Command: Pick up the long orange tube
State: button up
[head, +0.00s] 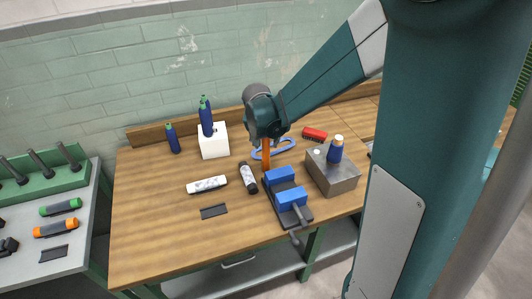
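A long orange tube (266,154) stands roughly upright at the middle of the wooden workbench, just behind the blue-jawed vise (284,196). My gripper (267,137) is directly above it, pointing down. It covers the tube's upper part. The fingers are small and dark here, so I cannot tell whether they are closed on the tube. The tube's lower end is near the vise's rear blue jaw, and I cannot tell whether it touches it.
A metal block (332,172) holding a blue bottle stands right of the vise. A blue ring-shaped object (275,149), a red brush-like item (315,134) and a dark cylinder (248,177) are close by. A white holder (213,141) with bottles stands behind. The bench's front left is clear.

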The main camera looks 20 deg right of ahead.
jog(key=shift+x, duration=2.15)
jog(key=shift+w, duration=0.1)
jog(key=shift+c, duration=0.4)
jog(key=c, duration=0.9)
